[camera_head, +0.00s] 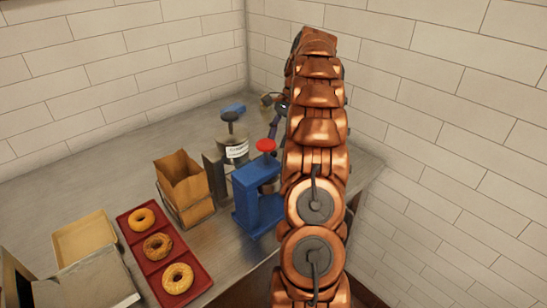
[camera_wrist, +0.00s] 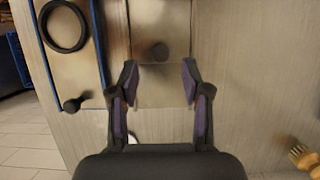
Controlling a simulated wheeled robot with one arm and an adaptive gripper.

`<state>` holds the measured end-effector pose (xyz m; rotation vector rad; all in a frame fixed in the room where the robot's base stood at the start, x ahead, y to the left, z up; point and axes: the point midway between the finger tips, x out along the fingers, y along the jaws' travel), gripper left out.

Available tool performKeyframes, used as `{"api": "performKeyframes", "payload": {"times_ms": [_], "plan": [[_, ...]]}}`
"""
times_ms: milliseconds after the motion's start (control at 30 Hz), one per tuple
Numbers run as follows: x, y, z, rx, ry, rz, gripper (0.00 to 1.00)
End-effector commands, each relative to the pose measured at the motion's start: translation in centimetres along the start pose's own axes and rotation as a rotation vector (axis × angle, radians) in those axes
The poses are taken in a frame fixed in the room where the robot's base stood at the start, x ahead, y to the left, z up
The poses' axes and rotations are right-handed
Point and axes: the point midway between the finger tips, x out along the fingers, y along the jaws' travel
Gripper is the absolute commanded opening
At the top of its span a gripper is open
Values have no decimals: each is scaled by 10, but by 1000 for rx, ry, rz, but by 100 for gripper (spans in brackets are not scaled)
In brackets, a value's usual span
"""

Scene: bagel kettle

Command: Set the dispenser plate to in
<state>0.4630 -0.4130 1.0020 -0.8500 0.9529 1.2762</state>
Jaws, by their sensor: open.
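In the head view a labelled grey container (camera_head: 236,151) with a dark knob stands behind a blue stand (camera_head: 257,198) with a red knob. My arm hides most of my gripper there.
A blue-edged unit (camera_wrist: 97,40) with a black ring and a small knob lies left of my fingers. A brush (camera_wrist: 304,158) is at lower right. A paper bag (camera_head: 182,180) and a red tray (camera_head: 190,267) of bagels stand on the counter. Walls close off the back and right.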

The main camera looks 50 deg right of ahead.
Motion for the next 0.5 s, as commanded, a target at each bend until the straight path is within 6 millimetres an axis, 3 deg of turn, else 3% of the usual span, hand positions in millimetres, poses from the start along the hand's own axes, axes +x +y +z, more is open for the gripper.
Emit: {"api": "performKeyframes", "payload": {"times_ms": [33, 500], "plan": [[10, 0, -2, 0, 0, 0, 48], [44, 0, 1, -1, -2, 2, 48]]}}
